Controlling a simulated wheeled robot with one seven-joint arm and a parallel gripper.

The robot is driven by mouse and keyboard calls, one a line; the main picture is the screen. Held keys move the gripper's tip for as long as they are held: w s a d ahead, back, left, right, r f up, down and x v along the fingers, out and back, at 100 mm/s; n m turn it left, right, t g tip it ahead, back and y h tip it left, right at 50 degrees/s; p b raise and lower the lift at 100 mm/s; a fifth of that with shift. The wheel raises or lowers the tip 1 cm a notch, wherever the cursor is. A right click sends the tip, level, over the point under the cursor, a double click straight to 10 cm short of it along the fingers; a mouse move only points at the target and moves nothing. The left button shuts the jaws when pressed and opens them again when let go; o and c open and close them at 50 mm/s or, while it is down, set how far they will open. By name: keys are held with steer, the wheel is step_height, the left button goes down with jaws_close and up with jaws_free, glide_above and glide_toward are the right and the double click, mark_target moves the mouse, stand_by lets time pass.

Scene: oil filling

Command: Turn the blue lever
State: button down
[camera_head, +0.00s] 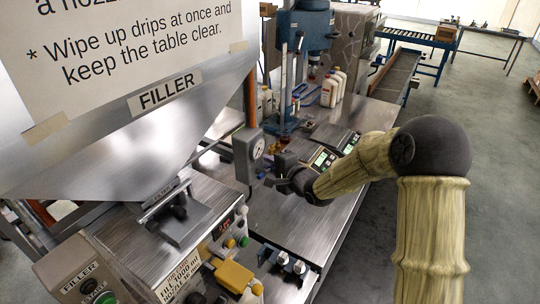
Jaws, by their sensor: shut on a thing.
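The fingers and wrist hide most of that spot, so the lever's shape and angle cannot be made out.
The large steel hopper marked FILLER (164,92) fills the left. A blue press (306,30) stands behind, with white bottles (330,92) beside it. Two devices with lit screens (322,158) lie near my wrist.

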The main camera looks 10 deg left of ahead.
steer(key=shift+s+f+m+g+p, duration=0.2)
steer(key=shift+f+m+g+p, duration=0.6)
steer(key=shift+p, duration=1.05)
steer(key=shift+r, duration=0.1)
steer(key=c, duration=1.4)
jaws_free()
steer(key=shift+s, duration=0.1)
steer(key=b+v, duration=0.2)
steer(key=v, duration=1.5)
steer(key=shift+s+r, duration=0.1)
steer(key=shift+s, duration=0.1)
